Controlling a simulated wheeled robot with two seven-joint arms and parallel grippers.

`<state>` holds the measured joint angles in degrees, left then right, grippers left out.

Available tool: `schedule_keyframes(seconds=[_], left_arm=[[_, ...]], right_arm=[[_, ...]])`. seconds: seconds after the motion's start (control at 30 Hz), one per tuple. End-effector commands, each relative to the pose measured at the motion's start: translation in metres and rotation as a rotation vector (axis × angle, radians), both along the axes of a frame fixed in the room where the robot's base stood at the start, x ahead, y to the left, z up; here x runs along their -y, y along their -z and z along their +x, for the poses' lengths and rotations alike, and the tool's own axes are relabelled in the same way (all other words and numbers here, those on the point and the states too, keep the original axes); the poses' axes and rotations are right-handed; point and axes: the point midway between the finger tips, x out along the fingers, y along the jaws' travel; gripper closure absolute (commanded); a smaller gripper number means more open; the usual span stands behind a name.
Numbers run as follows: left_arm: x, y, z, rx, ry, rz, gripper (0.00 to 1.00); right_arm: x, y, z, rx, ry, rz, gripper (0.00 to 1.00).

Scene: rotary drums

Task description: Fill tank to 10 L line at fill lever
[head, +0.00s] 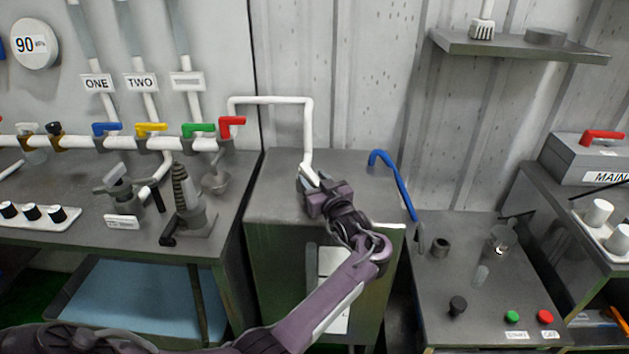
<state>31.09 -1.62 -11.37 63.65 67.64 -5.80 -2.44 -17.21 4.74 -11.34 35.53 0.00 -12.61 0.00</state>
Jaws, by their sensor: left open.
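A grey metal tank-like cabinet (275,235) stands in the middle, with a pale panel (333,262) on its front, partly hidden by my left arm. No 10 L line or liquid level can be read. A white pipe (270,100) bends over and drops to the cabinet's top. My left gripper (309,178) is open at the pipe's lower end; I cannot tell whether it touches. A red lever (231,122) sits on the pipework to the left, and a bent blue handle (393,178) rises at the cabinet's right. No label marks either as the fill lever. My right gripper is out of view.
Blue (106,128), yellow (151,128) and green (198,129) valve levers line the left pipe. A lower bench (460,290) at right bears a green button (513,317) and a red button (545,316). A shelf (520,47) hangs above.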

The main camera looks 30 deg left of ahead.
Motion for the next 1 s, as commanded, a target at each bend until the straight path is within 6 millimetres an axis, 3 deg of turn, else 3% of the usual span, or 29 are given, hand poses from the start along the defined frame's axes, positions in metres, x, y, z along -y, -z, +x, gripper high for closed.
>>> schedule_keyframes(seconds=[0.43, 0.83, 1.0], left_arm=[[0.055, 0.002, -0.035, 0.001, 0.002, -0.002, 0.58], [0.065, 0.0, -0.042, -0.001, 0.001, 0.001, 0.58], [0.065, 0.0, -0.042, -0.001, 0.001, 0.001, 0.8]], right_arm=[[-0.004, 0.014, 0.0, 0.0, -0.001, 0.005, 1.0], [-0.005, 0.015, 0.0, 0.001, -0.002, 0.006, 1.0], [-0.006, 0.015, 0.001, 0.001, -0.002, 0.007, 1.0]])
